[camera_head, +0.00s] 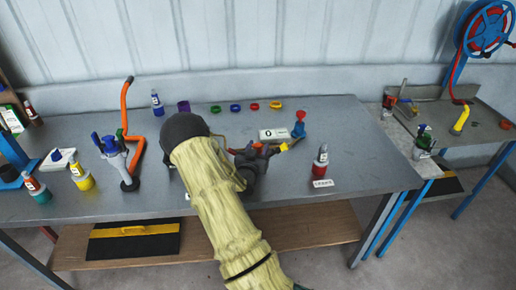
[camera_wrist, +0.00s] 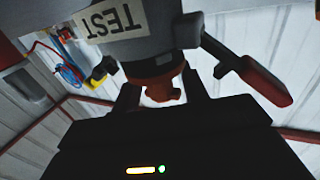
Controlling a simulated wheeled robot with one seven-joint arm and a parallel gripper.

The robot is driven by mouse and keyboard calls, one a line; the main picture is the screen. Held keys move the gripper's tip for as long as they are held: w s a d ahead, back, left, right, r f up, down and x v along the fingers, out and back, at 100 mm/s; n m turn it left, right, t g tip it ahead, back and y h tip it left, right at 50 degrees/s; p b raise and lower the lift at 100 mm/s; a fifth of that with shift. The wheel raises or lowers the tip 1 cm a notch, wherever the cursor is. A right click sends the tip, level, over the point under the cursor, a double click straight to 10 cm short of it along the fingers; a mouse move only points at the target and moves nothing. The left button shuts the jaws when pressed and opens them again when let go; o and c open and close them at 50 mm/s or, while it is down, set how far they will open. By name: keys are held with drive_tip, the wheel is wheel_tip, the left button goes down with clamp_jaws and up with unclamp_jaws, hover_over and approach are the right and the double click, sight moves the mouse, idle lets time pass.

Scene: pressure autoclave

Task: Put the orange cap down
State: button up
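In the wrist view an orange-red cap (camera_wrist: 155,80) with a knobbed end sits between the two dark fingers of my gripper (camera_wrist: 160,95). The cap is against the underside, as pictured, of a grey body (camera_wrist: 180,25) with a TEST label (camera_wrist: 115,20). I cannot tell whether it is fixed there. Pale gaps show beside the knob, and finger contact is unclear. In the head view my arm reaches over the middle of the bench (camera_head: 345,165) and largely hides my gripper and the cap.
A red-labelled bottle (camera_head: 321,165) stands right of my arm, and a red-topped blue piece (camera_head: 299,125) stands behind. Coloured rings (camera_head: 235,108) lie at the back. An orange bent pipe (camera_head: 126,105) and a tool holder (camera_head: 115,150) stand left.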

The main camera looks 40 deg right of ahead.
drive_tip(key=shift+r+p, duration=0.1)
drive_tip(key=shift+p, duration=0.2)
drive_tip(key=shift+a, duration=0.1)
drive_tip(key=b+v, duration=0.3)
drive_tip(key=v, duration=1.4)
drive_tip(key=shift+b, duration=0.4)
drive_tip(key=shift+s+a, duration=0.1)
drive_tip(key=shift+s, duration=0.05)
